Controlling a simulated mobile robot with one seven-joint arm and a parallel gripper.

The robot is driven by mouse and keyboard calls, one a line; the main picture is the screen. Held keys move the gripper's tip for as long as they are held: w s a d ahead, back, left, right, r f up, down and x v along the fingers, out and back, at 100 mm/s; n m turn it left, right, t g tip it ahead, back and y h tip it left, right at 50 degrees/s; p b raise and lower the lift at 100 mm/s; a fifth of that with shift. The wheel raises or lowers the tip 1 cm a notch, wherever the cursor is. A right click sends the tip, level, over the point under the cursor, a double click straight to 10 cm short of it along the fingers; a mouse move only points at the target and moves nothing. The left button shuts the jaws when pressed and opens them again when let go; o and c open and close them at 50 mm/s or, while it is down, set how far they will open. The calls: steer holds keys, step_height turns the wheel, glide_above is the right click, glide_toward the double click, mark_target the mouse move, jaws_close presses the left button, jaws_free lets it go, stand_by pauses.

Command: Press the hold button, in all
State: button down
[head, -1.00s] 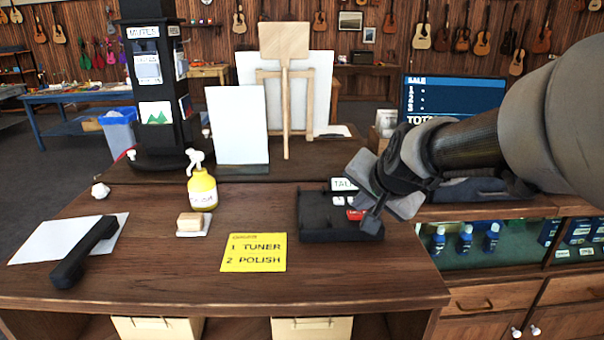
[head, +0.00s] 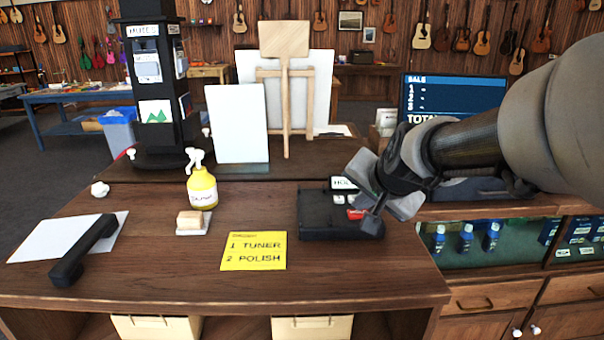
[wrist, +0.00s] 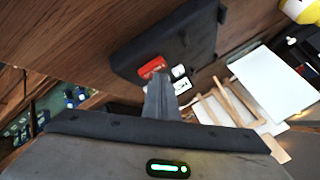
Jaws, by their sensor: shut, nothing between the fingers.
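The black phone base (head: 325,222) sits on the desk. Its small display (head: 343,183) reads "HOL", the rest hidden behind my gripper. A red button (head: 354,214) and small white buttons (head: 338,199) show below the display. In the wrist view the red button (wrist: 152,67) and a white button (wrist: 178,71) lie just beyond the fingertips. My gripper (head: 372,222) is shut and empty, over the right side of the base; its fingers (wrist: 160,98) point at the buttons. I cannot tell if they touch. The black handset (head: 84,250) lies off the base at left, partly on white paper.
A yellow pump bottle (head: 202,190) and a small block on a white dish (head: 192,223) stand left. A wooden stand (head: 285,90) and a sale monitor (head: 452,97) are behind.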

steer(key=shift+r+p, duration=0.45)
steer(key=shift+r, duration=0.3)
steer(key=shift+r+p, duration=2.05)
steer(key=shift+r, duration=0.45)
